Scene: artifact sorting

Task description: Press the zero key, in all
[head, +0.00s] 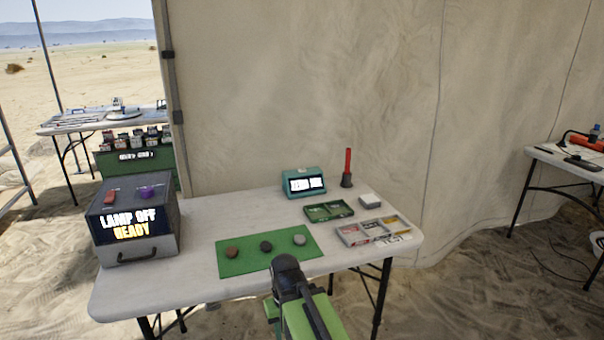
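A teal device (296,174) stands at the back of the white table, right of centre. Its lit display (306,184) seems to begin with "ZERO"; the rest is too small to read surely. I cannot make out a separate zero key on it. My gripper (286,264) is black, at the end of my green arm, above the front edge of the green mat (232,266). It is well in front of the teal device and apart from it. Its fingers are seen from behind, so I cannot tell whether they are open or hold anything.
Three stones, brown (232,252), dark (266,246) and grey (299,239), lie on the mat. A grey box (165,246) reading "LAMP OFF READY" stands left. A green tray (317,217), compartment tray (352,241), white block (371,202) and red stick (348,162) in a holder stand right.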

